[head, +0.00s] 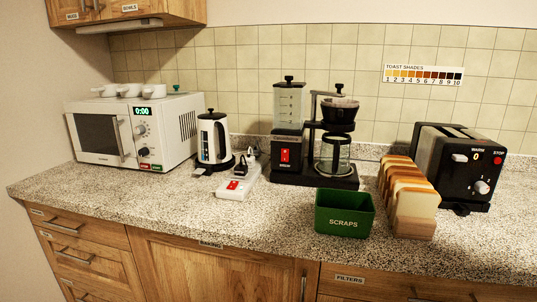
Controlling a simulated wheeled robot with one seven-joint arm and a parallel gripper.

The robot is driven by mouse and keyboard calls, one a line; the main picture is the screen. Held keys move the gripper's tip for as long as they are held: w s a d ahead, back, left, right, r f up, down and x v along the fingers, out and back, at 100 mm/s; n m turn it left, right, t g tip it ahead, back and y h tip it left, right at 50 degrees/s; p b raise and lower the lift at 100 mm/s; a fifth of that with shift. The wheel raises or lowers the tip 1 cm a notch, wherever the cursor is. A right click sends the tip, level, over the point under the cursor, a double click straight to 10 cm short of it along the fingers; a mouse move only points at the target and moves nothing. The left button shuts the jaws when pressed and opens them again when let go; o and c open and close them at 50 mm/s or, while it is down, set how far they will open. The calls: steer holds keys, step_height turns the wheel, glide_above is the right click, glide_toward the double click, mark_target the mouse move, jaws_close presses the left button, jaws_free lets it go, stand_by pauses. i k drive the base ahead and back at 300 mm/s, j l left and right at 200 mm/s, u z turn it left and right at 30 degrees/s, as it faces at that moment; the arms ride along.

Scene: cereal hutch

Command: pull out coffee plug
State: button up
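The black coffee maker (312,178) stands against the tiled wall, with a clear tank on its left, a filter basket on its right and a glass carafe (333,155) below the basket. It has a red switch on its front. A white power strip (233,190) with a red switch lies on the counter between the kettle and the coffee maker. A black plug (242,168) stands in the strip, with something pale behind it. I cannot tell which plug belongs to the coffee maker. My gripper is not in view.
A white kettle (211,140) stands close left of the strip, and a microwave (135,130) with cups on top is further left. A green scraps bin (343,222), bread slices (407,200) and a black toaster (462,150) stand right. The counter in front of the strip is clear.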

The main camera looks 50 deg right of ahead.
mark_target(240, 169)
steer(key=i+j+z, duration=0.95)
steer(key=j+z, duration=0.2)
steer(key=i+j+z, duration=0.25)
steer(key=j, duration=0.15)
steer(key=j+z, duration=0.3)
steer(key=j, duration=0.15)
